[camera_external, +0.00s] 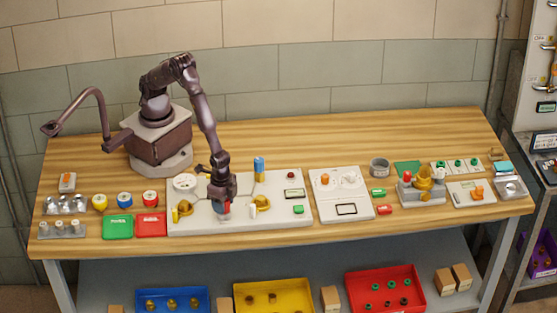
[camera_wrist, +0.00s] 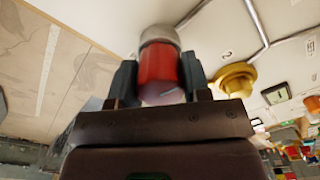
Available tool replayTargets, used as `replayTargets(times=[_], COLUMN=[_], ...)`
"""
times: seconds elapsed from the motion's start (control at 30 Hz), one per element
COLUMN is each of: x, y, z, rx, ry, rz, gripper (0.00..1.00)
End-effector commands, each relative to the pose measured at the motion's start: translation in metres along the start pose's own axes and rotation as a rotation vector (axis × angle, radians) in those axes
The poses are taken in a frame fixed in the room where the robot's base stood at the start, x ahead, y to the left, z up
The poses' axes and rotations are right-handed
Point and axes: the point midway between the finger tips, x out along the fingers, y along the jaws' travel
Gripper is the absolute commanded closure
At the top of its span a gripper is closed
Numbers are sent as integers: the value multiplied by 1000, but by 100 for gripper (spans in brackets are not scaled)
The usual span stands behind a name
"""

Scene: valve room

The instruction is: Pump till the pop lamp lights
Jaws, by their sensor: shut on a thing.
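My gripper (camera_external: 221,203) is low over the middle of the white panel (camera_external: 243,219). In the wrist view its two fingers (camera_wrist: 160,78) are shut on a red cylindrical handle (camera_wrist: 158,64) with a grey rounded end. Only a bit of red shows beside the fingers in the external view. A yellow valve knob (camera_external: 262,203) is to the right of my gripper and another yellow part (camera_external: 184,208) to its left. A blue upright cylinder (camera_external: 259,167) stands behind. A small dark red round part (camera_external: 291,175) is at the panel's back right; I cannot tell whether it is a lamp or lit.
A white round gauge (camera_external: 186,182) is at the panel's back left. A second white panel (camera_external: 341,207) stands to the right. Green (camera_external: 117,228) and red (camera_external: 151,225) trays lie to the left. The wooden table (camera_external: 330,140) is clear along the back.

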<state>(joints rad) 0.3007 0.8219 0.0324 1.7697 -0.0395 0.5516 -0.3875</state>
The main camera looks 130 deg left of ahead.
Motion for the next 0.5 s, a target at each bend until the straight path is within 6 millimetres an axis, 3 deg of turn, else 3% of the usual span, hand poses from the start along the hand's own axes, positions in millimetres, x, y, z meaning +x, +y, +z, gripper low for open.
replayTargets(times=[0.2,0.5], x=[0,-1], y=[0,0], z=[0,0], rx=[236,270], ry=[0,0], rz=[0,0], gripper=[80,80])
